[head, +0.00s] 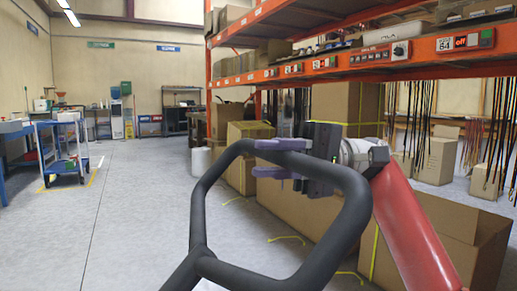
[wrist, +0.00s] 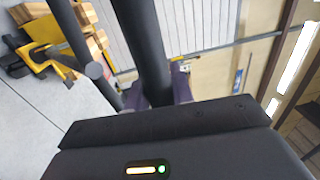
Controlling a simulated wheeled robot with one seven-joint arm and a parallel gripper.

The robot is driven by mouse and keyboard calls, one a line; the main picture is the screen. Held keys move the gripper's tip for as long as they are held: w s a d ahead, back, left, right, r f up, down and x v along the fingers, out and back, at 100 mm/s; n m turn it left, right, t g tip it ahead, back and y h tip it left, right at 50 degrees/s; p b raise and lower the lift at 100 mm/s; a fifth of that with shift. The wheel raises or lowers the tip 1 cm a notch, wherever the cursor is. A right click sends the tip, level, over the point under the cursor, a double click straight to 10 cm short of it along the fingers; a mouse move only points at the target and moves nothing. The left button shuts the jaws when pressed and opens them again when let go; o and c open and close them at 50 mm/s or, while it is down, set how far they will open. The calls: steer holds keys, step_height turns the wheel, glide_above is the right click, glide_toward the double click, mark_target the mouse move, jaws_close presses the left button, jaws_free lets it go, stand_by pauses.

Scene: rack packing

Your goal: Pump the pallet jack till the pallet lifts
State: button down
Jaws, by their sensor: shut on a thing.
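The pallet jack's black loop handle (head: 199,215) rises from the bottom of the head view. My gripper (head: 262,159) is shut on the top bar of this loop, with one purple finger above the bar and one below. In the wrist view the black bar (wrist: 146,45) runs between the purple fingers of my gripper (wrist: 157,92). Yellow metal parts (wrist: 40,52), seemingly of the jack, and light wood (wrist: 90,15), perhaps the pallet, show at the upper left there. The pallet's height off the floor cannot be told.
An orange shelving rack (head: 350,62) with cardboard boxes (head: 250,180) stands close on the right. An open carton (head: 450,240) sits at the lower right. A blue cart (head: 62,150) stands at the left. The grey floor (head: 130,220) between is clear.

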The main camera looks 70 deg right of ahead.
steer(key=shift+s+d+r, duration=0.25)
steer(key=c, duration=1.3)
jaws_free()
steer(key=shift+s+d, duration=0.1)
steer(key=shift+o, duration=0.3)
steer(key=shift+f, duration=0.1)
steer(key=p+v, duration=0.2)
steer(key=v, duration=0.5)
steer(key=shift+s+d, duration=0.2)
steer(key=shift+d, duration=0.05)
steer(key=shift+o, duration=0.2)
steer(key=shift+f, duration=0.1)
